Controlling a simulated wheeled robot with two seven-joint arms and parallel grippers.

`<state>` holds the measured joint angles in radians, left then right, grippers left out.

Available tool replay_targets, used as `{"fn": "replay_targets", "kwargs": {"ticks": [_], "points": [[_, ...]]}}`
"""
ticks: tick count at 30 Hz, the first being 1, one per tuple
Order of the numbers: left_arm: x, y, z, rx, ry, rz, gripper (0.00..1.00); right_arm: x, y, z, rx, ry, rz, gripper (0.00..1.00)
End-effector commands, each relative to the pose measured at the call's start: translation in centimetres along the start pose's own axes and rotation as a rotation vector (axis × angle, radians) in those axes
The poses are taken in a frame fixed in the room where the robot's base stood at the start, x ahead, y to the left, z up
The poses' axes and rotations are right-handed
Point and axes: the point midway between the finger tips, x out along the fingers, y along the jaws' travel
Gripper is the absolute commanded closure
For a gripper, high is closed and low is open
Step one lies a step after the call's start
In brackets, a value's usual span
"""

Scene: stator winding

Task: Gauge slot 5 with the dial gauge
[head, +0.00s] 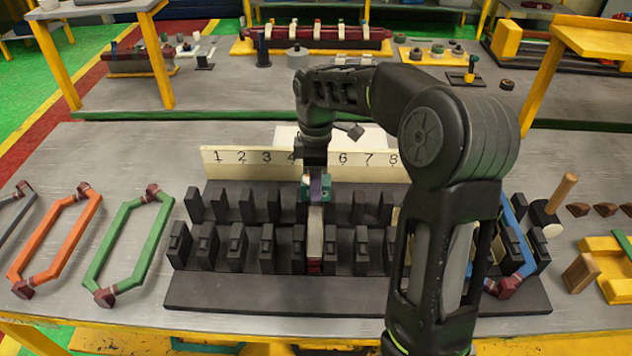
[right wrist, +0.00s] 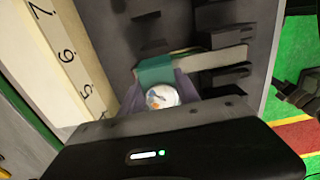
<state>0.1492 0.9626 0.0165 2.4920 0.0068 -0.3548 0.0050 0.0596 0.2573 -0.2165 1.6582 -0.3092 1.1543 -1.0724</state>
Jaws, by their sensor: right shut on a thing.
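A pale bar with a dark red end (head: 314,240) lies in that slot, running toward the front. Whether the gauge touches it is unclear. My left gripper is out of view.
A cream number board (head: 225,170) stands behind the block. Grey, orange (head: 55,238) and green (head: 128,245) coils lie at left. A blue coil (head: 525,240) sits at the block's right end, near a mallet (head: 558,195), a wooden block (head: 580,273) and a yellow tray (head: 610,285).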

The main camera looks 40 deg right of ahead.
Motion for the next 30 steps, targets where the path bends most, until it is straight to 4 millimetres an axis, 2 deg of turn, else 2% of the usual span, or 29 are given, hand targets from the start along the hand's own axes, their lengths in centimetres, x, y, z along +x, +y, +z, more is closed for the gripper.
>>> {"fn": "replay_targets", "kwargs": {"ticks": [26,27,30], "points": [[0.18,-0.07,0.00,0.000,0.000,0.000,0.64,0.37,0.00,0.00,0.000,0.000,0.000,1.00],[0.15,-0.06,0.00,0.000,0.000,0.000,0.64,0.32,0.00,0.00,0.000,0.000,0.000,0.59],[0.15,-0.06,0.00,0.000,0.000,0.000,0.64,0.32,0.00,0.00,0.000,0.000,0.000,0.51]]}}
